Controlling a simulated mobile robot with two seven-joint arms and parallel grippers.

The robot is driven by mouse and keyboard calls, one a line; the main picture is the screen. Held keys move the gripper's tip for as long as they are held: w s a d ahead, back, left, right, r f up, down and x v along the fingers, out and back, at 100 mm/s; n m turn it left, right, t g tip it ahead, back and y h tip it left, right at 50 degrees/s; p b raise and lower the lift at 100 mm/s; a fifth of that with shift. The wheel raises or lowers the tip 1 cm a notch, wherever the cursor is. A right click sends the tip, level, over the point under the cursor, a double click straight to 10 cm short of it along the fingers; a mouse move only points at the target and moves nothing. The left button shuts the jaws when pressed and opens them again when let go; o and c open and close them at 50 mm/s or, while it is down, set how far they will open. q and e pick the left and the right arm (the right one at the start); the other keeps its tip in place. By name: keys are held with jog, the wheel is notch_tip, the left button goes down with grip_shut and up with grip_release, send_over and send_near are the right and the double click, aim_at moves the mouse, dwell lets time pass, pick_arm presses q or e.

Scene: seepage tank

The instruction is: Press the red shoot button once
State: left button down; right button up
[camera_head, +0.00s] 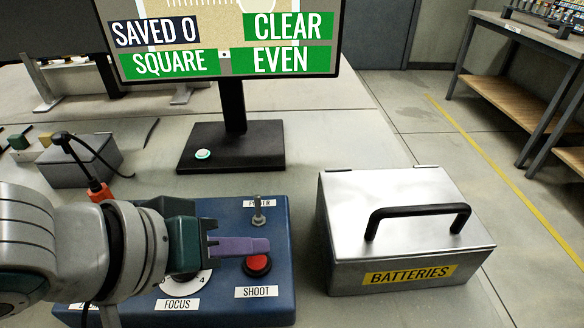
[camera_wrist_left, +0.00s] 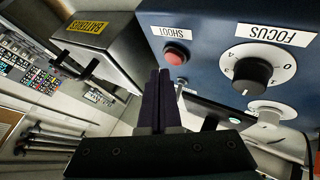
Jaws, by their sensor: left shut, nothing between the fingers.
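The red shoot button (camera_head: 257,266) sits in a dark ring on the blue control box (camera_head: 276,220), above a white SHOOT label (camera_head: 259,292). My left gripper (camera_head: 262,246) is shut and empty, its purple fingers reaching in from the left just behind and above the button in the picture. In the left wrist view the red button (camera_wrist_left: 175,57) shows just beyond the shut fingertips (camera_wrist_left: 160,76), a little right of them. A gap seems to remain between fingers and button; contact cannot be seen. My right gripper is not in view.
The focus knob (camera_wrist_left: 252,75) is on the same box, partly hidden by my left gripper in the head view. A power toggle (camera_head: 258,212) stands behind the button. A metal BATTERIES case (camera_head: 345,215) is to the right. The monitor (camera_head: 235,100) reads SAVED 0, CLEAR, SQUARE, EVEN.

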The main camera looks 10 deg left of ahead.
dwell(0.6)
pick_arm(q)
jog(key=shift+f, duration=0.4)
jog(key=shift+f, duration=0.35)
dwell(0.4)
jog(key=shift+r, duration=0.1)
jog(key=shift+r+p, duration=0.7)
jog(key=shift+p, duration=0.2)
notch_tip(320, 180, up, 6)
jog(key=p, duration=0.6)
jog(key=shift+p, duration=0.4)
